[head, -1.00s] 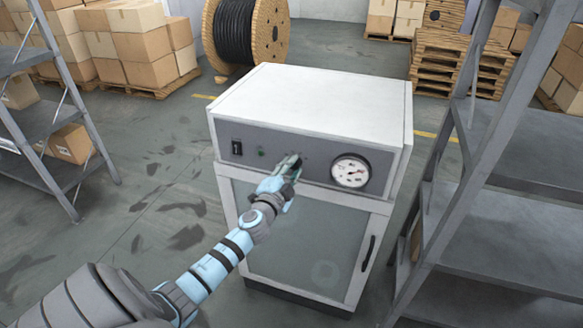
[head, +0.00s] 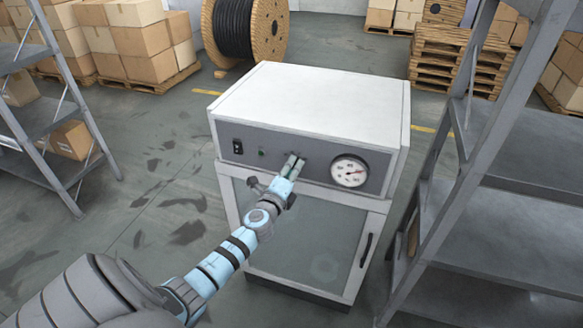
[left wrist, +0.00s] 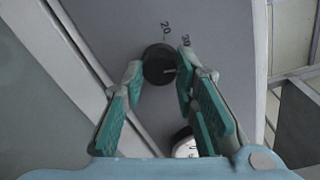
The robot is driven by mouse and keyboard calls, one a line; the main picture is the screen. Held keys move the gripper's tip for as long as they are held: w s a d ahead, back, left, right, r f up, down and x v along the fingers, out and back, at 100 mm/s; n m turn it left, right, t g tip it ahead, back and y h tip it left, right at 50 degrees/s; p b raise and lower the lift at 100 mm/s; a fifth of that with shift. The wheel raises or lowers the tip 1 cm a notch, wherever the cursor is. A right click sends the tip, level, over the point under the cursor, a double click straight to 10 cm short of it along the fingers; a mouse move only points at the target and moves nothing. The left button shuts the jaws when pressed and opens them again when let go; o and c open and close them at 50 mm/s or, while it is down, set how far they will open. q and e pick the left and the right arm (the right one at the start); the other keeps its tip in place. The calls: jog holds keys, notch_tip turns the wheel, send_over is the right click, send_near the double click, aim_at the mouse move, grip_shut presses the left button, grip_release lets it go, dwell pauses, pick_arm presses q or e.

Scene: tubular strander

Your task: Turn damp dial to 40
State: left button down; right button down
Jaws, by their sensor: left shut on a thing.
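The damp dial is a round black knob (left wrist: 158,64) on the grey front panel of a white cabinet (head: 315,100). In the left wrist view a pale mark shows on the knob, and the numbers 20 and 30 are printed beside it. My left gripper (head: 296,160) reaches the panel, and its fingers (left wrist: 158,72) are shut on the knob, one on either side. In the head view the gripper hides the knob. The rest of the scale is hidden by the fingers. My right gripper is not in view.
A round white gauge (head: 349,171) with a needle sits right of the knob. A black switch (head: 238,146) and a green light (head: 261,152) are at the left. A glass door (head: 310,240) is below. Grey shelves (head: 490,230) stand close at the right.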

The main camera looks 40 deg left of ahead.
pick_arm(q)
jog(key=shift+m, duration=0.7)
jog(key=c, duration=1.3)
grip_release()
jog(key=v, duration=1.2)
jog(key=shift+d, duration=0.1)
